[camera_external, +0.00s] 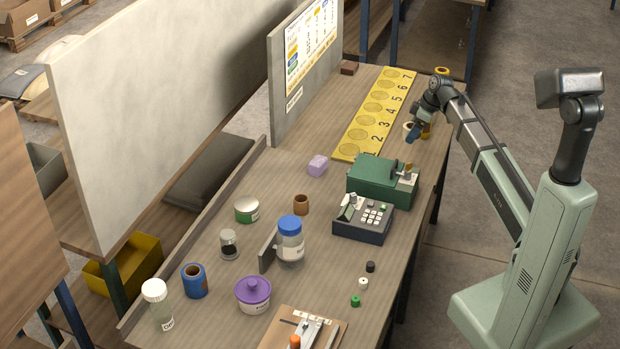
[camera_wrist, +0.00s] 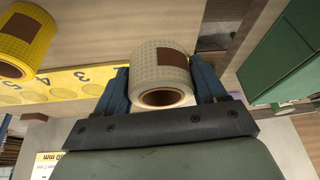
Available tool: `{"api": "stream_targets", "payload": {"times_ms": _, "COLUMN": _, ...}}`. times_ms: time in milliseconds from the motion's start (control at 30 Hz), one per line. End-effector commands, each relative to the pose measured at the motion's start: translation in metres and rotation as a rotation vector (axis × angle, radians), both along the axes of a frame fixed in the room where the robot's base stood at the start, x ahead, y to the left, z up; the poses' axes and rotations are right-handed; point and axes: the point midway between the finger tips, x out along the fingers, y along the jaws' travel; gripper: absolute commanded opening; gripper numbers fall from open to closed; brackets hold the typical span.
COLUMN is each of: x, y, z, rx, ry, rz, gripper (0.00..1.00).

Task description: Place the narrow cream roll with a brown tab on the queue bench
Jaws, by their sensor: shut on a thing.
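My gripper (camera_wrist: 162,88) has its blue fingers on both sides of a narrow cream roll (camera_wrist: 152,66) with a brown tab (camera_wrist: 172,57), and is shut on it. In the external view my gripper (camera_external: 413,133) is at the far right part of the long wooden bench (camera_external: 290,175), right of the yellow numbered mat (camera_external: 376,108). The cream roll shows there as a small pale ring (camera_external: 407,126), partly hidden by my gripper. Its height over the bench is hard to tell. A yellow roll with a brown tab (camera_wrist: 27,38) is apart from my gripper.
A green machine (camera_external: 378,176) and a dark keypad device (camera_external: 362,218) stand nearer on the bench. Jars, cans and a purple-lidded pot (camera_external: 253,293) fill the near end. The mat's circles look empty.

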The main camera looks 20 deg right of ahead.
Motion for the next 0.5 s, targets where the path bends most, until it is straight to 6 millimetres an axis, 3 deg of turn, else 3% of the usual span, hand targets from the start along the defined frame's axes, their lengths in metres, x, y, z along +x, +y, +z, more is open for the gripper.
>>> {"api": "stream_targets", "payload": {"times_ms": 167, "x": -0.017, "y": 0.004, "z": -0.003, "rx": -0.002, "ry": -0.009, "rz": 0.034, "gripper": 0.40}}
{"api": "stream_targets", "payload": {"times_ms": 333, "x": -0.015, "y": 0.004, "z": -0.010, "rx": -0.007, "ry": -0.016, "rz": 0.063, "gripper": 0.40}}
{"api": "stream_targets", "payload": {"times_ms": 500, "x": -0.016, "y": 0.004, "z": -0.031, "rx": -0.008, "ry": -0.015, "rz": 0.064, "gripper": 0.40}}
